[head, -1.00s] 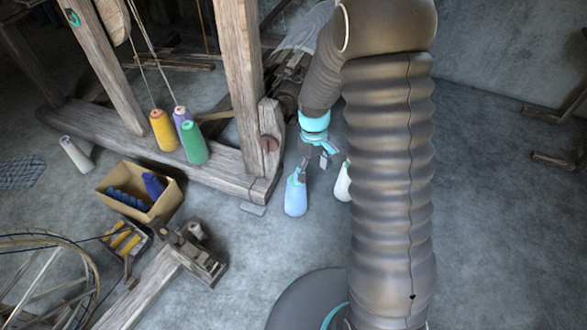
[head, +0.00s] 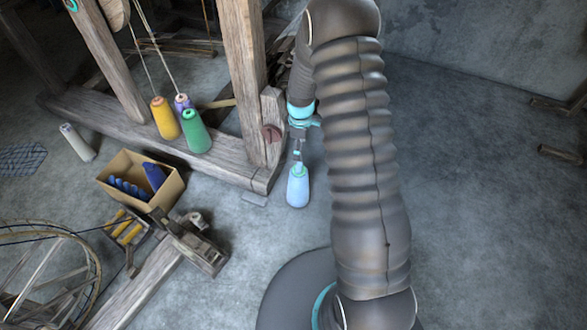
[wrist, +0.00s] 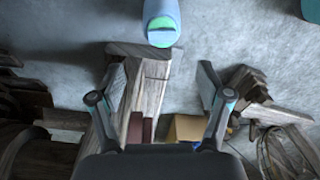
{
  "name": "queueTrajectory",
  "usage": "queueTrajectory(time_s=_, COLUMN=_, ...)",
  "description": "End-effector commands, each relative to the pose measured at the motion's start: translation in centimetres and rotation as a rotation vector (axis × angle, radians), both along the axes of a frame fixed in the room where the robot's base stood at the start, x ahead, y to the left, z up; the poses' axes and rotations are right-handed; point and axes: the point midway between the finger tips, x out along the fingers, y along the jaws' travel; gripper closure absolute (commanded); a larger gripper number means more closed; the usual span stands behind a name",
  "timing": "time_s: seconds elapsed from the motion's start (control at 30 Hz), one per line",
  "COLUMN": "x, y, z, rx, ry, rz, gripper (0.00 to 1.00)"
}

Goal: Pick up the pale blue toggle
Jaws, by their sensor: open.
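The pale blue toggle (head: 297,190), a tapered bottle-like piece, stands on the grey floor just right of the loom's foot in the head view. Its top end has a green patch. In the wrist view the toggle (wrist: 161,14) is at the top middle, cut off by the frame edge, beyond the fingertips. My gripper (head: 298,150) is close to the toggle's top in the head view; whether they touch cannot be told there. In the wrist view my gripper (wrist: 161,72) has its two fingers spread wide with nothing between them.
The wooden loom beam (head: 165,140) carries yellow, purple and green cones (head: 195,132). A cardboard box (head: 165,197) with blue items, a wooden stand (head: 195,243) and a spoked wheel (head: 40,275) are at left. Open floor (head: 480,190) lies to the right.

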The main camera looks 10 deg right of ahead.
Motion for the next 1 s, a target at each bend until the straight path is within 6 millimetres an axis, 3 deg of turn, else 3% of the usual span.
queueTrajectory(time_s=0.2, x=-0.1, y=0.2, z=-3.7, rx=0.000, ry=0.002, rz=0.002, gripper=0.23)
queueTrajectory(time_s=0.47, x=-0.1, y=0.2, z=-5.3, rx=0.000, ry=0.002, rz=0.002, gripper=0.23)
queueTrajectory(time_s=0.8, x=-0.2, y=0.1, z=-9.5, rx=0.000, ry=0.001, rz=0.002, gripper=0.23)
queueTrajectory(time_s=1.0, x=-0.2, y=0.1, z=-10.0, rx=0.000, ry=-0.001, rz=0.002, gripper=0.23)
